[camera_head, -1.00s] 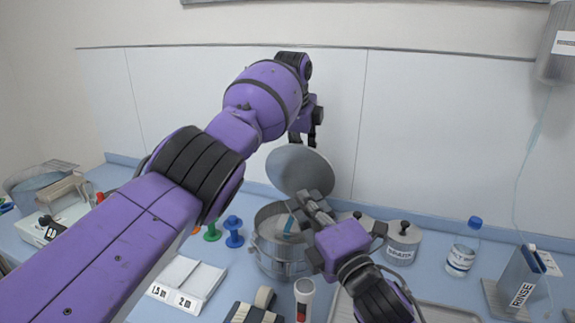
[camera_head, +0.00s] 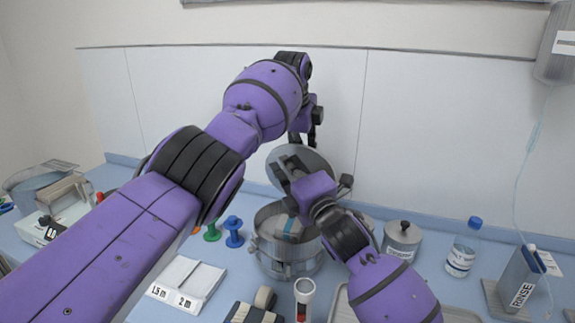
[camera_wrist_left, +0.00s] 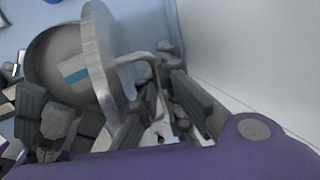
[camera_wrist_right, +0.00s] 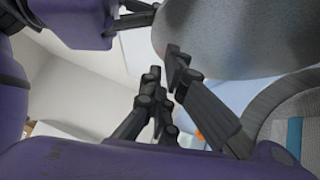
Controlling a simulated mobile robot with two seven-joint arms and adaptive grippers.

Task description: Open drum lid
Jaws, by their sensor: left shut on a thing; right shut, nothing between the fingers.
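The metal drum (camera_head: 270,257) stands on the counter with its top uncovered and a blue strip (camera_head: 291,228) showing inside. Its round lid (camera_head: 322,166) is tilted up on edge behind the opening; it also shows in the left wrist view (camera_wrist_left: 97,50). My left gripper (camera_head: 303,138) is behind the lid, pointing down. In the left wrist view it is shut on the lid handle (camera_wrist_left: 130,64). My right gripper (camera_head: 283,166) is shut and empty in front of the lid's inner face, above the drum. In the right wrist view its fingertips (camera_wrist_right: 165,72) are close to the lid (camera_wrist_right: 225,35); contact is unclear.
A lidded canister (camera_head: 403,238) and a bottle (camera_head: 463,250) stand to the right. Blue (camera_head: 233,232) and green (camera_head: 212,232) pegs and a white labelled tray (camera_head: 188,282) are left of the drum. A red-filled tube (camera_head: 304,298) is in front. The wall is close behind.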

